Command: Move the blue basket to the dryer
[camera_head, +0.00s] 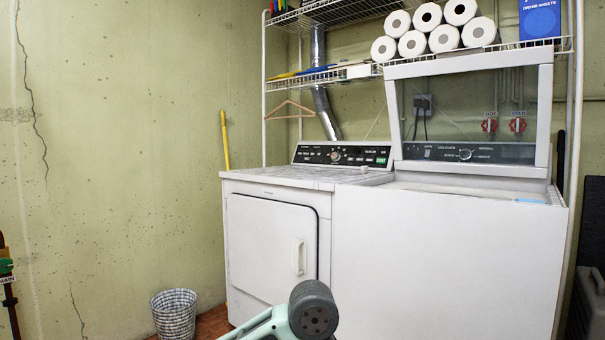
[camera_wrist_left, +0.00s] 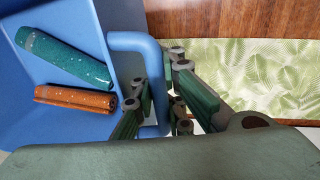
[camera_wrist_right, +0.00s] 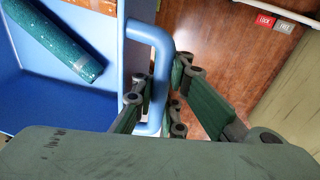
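The blue basket's wall and interior (camera_wrist_left: 22,105) fill the left of the left wrist view, and its other end (camera_wrist_right: 40,100) shows in the right wrist view. A teal roll and an orange roll lie inside. My left gripper (camera_wrist_left: 160,95) is shut around one handle of the basket. My right gripper (camera_wrist_right: 160,95) is shut around the opposite handle. The basket and both grippers are outside the head view. The white dryer (camera_head: 250,215) with a shut front door and a top control panel stands ahead in the head view. Its top looks mostly clear.
A white washer (camera_head: 450,250) with its lid raised adjoins the dryer on the right. A wire shelf (camera_head: 350,70) with paper rolls hangs above. A checked bin (camera_head: 174,315) stands on the floor at left. Part of my arm shows at bottom centre. A patterned leaf mat (camera_wrist_left: 240,75) lies below.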

